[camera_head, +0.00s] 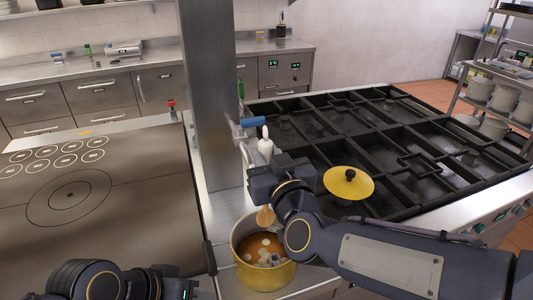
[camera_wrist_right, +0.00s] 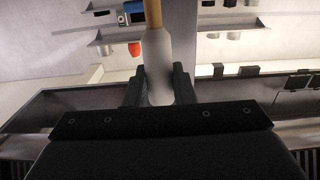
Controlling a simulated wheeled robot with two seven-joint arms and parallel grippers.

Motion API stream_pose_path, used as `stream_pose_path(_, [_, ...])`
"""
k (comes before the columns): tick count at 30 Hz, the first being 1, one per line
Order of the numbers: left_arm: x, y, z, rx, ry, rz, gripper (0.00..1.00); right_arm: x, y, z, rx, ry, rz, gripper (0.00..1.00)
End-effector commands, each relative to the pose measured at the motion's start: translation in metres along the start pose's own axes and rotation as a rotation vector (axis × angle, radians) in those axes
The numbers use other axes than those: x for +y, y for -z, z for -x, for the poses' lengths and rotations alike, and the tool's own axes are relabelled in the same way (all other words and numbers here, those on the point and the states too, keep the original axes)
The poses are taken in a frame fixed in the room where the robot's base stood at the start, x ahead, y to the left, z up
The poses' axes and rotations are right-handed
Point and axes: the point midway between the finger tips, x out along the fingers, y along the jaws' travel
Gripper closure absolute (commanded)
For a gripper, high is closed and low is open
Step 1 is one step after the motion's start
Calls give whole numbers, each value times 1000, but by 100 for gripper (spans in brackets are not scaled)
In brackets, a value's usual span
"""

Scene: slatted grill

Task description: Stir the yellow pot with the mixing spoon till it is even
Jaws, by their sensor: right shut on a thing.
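The yellow pot (camera_head: 240,268) stands at the bottom centre of the head view, with orange-brown liquid and several pale pieces in it. My right gripper (camera_head: 266,172) is above and behind the pot, shut on the mixing spoon's white handle (camera_head: 265,148). The spoon's wooden part (camera_head: 265,216) points down at the pot's far rim; its exact depth in the pot is hard to tell. In the right wrist view the white handle (camera_wrist_right: 158,65) is between both fingers. My left gripper (camera_head: 165,282) is low at the left edge of the pot area; its fingertips are unclear.
A yellow lid (camera_head: 348,187) with a black knob lies on the black burner grates (camera_head: 400,135) to the right. A steel column (camera_head: 212,95) rises behind the pot. A blue-handled tap (camera_head: 252,122) is beside it. A flat cooktop (camera_head: 95,200) lies clear to the left.

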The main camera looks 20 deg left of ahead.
Motion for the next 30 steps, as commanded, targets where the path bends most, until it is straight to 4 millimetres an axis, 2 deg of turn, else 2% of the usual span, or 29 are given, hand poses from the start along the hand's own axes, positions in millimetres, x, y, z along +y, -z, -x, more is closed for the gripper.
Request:
stream_pose_path(1, [-3, -3, -6, 0, 0, 0, 64, 0, -8, 0, 0, 0, 0, 100])
stream_pose_path(30, [-30, -33, -65, 0, 0, 0, 64, 0, -86, 0, 0, 0, 1, 100])
